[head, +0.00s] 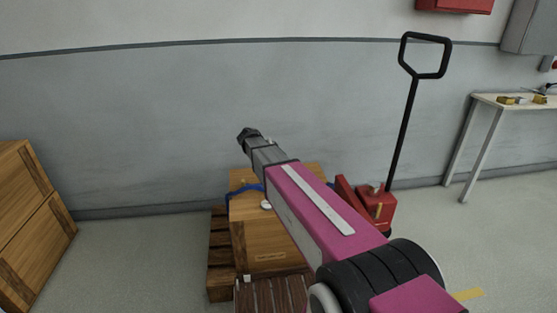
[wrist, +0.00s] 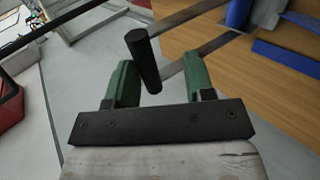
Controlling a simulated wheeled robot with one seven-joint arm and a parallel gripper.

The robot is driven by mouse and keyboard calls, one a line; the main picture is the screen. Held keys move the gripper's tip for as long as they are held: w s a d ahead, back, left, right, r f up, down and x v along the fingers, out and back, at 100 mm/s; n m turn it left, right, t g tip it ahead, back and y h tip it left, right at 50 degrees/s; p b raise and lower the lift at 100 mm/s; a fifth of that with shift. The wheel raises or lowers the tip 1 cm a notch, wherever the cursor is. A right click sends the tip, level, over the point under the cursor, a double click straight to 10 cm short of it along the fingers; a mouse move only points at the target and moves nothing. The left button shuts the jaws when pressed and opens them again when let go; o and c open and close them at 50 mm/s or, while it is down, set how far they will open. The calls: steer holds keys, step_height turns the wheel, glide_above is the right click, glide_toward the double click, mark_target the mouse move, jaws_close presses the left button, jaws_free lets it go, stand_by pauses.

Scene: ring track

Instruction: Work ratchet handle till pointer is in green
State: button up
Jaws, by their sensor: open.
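My gripper (wrist: 159,62) has its two green fingers apart. A black cylindrical grip (wrist: 142,58) on a grey metal bar (wrist: 190,14), likely the ratchet handle, shows between them in the wrist view, nearer the left finger. Gaps show on both sides; I cannot tell its exact depth. A blue strap (wrist: 287,58) lies across the wooden crate beyond. In the head view the strap (head: 243,189) crosses the crate (head: 262,235), and my pink arm hides much of its top. A small white round thing (head: 266,205) on the crate may be the gauge; no pointer or green is readable.
The crate stands on a wooden pallet (head: 220,263). A red pallet jack (head: 376,207) with a tall black handle (head: 404,125) stands right of it. Wooden boxes (head: 30,225) are at left, a white table (head: 490,101) at right. Floor between boxes and pallet is clear.

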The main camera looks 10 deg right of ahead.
steer(key=v, duration=1.1)
stand_by(0.4)
